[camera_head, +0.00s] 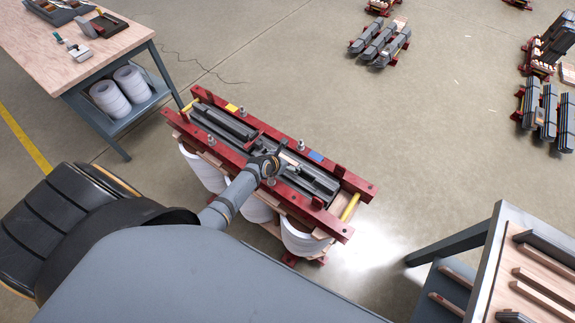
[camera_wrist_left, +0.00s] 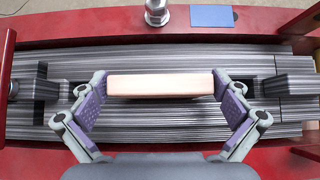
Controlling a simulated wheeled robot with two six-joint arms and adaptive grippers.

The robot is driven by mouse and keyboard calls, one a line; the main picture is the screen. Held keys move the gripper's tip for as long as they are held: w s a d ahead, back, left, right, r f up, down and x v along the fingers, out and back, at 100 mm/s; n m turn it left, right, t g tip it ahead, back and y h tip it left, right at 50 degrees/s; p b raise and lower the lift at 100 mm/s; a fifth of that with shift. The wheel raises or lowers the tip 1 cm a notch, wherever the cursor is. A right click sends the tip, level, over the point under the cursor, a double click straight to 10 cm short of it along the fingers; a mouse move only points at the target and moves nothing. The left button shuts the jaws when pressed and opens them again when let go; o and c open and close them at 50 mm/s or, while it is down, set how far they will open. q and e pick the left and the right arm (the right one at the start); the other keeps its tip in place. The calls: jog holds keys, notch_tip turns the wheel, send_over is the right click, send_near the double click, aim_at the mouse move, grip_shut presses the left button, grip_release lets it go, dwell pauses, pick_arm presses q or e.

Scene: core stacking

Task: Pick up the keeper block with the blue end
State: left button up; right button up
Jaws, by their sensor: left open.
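My left gripper (camera_head: 281,158) is over the middle of the red-framed core assembly (camera_head: 362,190). In the left wrist view my left gripper (camera_wrist_left: 160,88) is open, with its purple-padded fingers on either side of a pale wooden block (camera_wrist_left: 160,84). Narrow gaps show between the pads and the block ends. The block lies over grey laminated strips. No blue end shows on it, so I cannot tell whether it is the keeper block. A blue patch (camera_wrist_left: 211,16) is on the red frame beyond, and also shows in the head view (camera_head: 315,156). My right gripper is out of view.
White coils (camera_head: 302,240) hang under the red frame. A bolt (camera_wrist_left: 156,12) stands up from the frame's far rail. A workbench (camera_head: 30,45) with small blocks is at upper left; another table (camera_head: 490,265) is at lower right. Core stacks (camera_head: 380,42) stand on the floor beyond.

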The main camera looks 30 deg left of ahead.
pick_arm(q)
jog(key=shift+s+r, duration=0.1)
jog(key=shift+s, duration=0.05)
jog(key=shift+c, duration=1.1)
jog(key=c, duration=0.6)
jog(key=shift+r, duration=0.1)
jog(key=shift+c, duration=0.2)
